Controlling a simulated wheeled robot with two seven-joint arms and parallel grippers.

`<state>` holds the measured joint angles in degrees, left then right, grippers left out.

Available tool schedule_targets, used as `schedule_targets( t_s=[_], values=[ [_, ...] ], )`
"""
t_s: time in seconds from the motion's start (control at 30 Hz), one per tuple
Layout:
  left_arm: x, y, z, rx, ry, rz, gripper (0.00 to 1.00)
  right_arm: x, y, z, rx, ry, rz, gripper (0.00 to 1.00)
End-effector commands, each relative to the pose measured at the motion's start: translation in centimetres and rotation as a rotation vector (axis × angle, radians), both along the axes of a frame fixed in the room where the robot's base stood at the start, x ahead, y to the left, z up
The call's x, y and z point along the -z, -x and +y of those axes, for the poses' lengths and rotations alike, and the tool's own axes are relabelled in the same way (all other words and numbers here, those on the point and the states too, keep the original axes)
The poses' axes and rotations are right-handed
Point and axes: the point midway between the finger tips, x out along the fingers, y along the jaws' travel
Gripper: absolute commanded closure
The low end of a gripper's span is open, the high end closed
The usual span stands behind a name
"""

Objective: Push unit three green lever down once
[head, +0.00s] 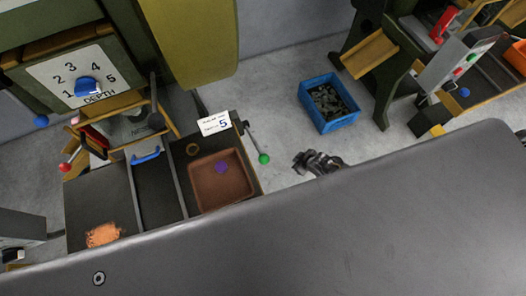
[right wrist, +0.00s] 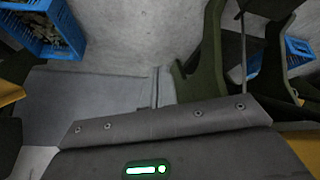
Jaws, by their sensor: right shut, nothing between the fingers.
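The green-knobbed lever (head: 264,158) sticks out from the right side of the machine at the left of the head view. Its thin rod slants down to the right, ending in the round green knob. My right gripper (head: 318,162) is shut and empty. It is to the right of the green knob, with a clear gap between them in the picture. My left gripper is not in view. The lever does not show in the right wrist view.
A red-knobbed lever (head: 65,167) is on the machine's left side. A brown tray (head: 222,205) with a purple piece lies left of the green knob. A blue crate (head: 318,122) of dark pieces stands on the floor behind my gripper. Another machine (head: 375,60) stands at right.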

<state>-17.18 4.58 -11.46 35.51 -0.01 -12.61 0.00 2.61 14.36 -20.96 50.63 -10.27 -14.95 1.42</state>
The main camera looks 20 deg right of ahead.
Motion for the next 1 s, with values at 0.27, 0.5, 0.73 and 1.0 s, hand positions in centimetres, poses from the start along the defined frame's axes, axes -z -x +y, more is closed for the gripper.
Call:
schedule_targets(
  t_s=[0.27,0.5,0.73,1.0],
  values=[
    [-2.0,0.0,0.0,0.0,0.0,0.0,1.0,-8.9,-7.6,3.2,-0.161,-0.044,-0.109,1.0],
    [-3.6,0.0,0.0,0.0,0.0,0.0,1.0,-17.2,-11.9,6.9,-0.339,-0.07,-0.179,1.0],
    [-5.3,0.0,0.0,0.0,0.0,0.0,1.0,-25.7,-13.0,11.0,-0.562,-0.066,-0.216,1.0],
    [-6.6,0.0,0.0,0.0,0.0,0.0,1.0,-32.7,-8.1,15.1,-0.877,-0.001,-0.174,1.0]
  ],
)
